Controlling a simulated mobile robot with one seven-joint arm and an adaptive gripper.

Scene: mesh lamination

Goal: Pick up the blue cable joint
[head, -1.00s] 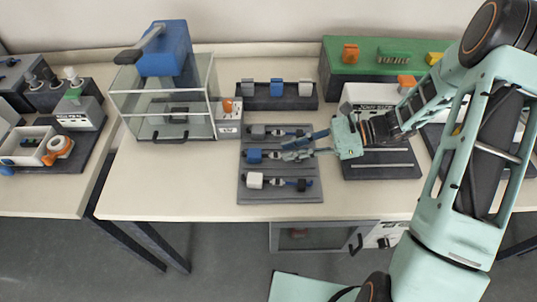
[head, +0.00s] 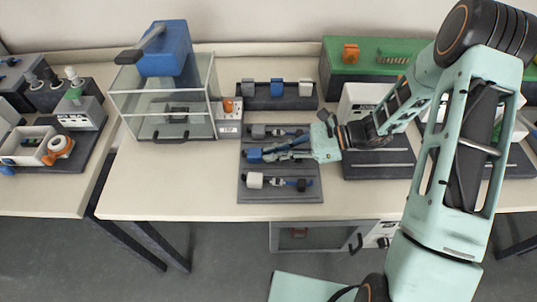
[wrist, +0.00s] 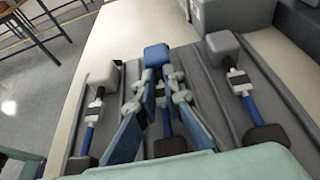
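The blue cable joint (head: 254,155) lies in the middle row of a dark grey tray (head: 280,197), with its blue block at the left end. In the wrist view its blue block (wrist: 156,55) shows just beyond my fingertips, and its black end (wrist: 168,147) shows between the fingers. My gripper (head: 271,155) is low over the middle row, its fingers on either side of the joint. In the wrist view my gripper (wrist: 158,76) is open, with a narrow gap at the tips. I cannot tell whether the tips touch the joint.
A grey-ended joint (head: 258,131) lies in the row behind and a white-ended joint (head: 255,180) in the front row, both close to my fingers. A dark rack (head: 278,103) with several blocks stands behind. A glass case (head: 165,115) stands to the left.

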